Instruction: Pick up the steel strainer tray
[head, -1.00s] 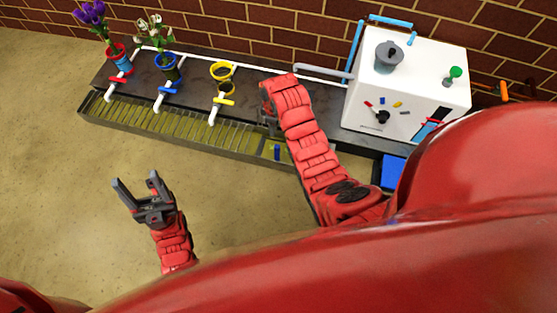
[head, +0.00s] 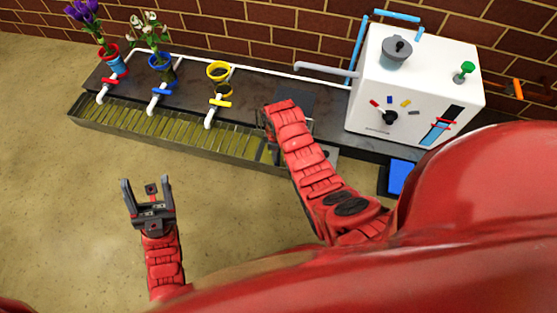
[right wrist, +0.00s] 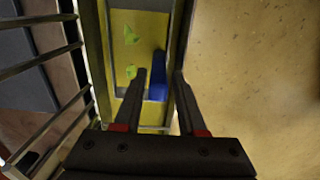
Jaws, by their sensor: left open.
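In the right wrist view, a steel-rimmed tray (right wrist: 172,30) with a yellow-looking floor, green leaf bits and a blue tab (right wrist: 158,75) lies below my right gripper (right wrist: 159,72); I take it for the strainer tray. The right fingers are apart, one on each side of the blue tab, with no clear grip on it. In the head view, my right gripper (head: 268,146) is over the right end of the slatted trough (head: 150,128), and my arm hides most of the tray there. My left gripper (head: 147,192) is open and empty over the bare floor.
A white machine (head: 400,85) stands at right. Metal bars (right wrist: 50,66) are close left of my right gripper.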

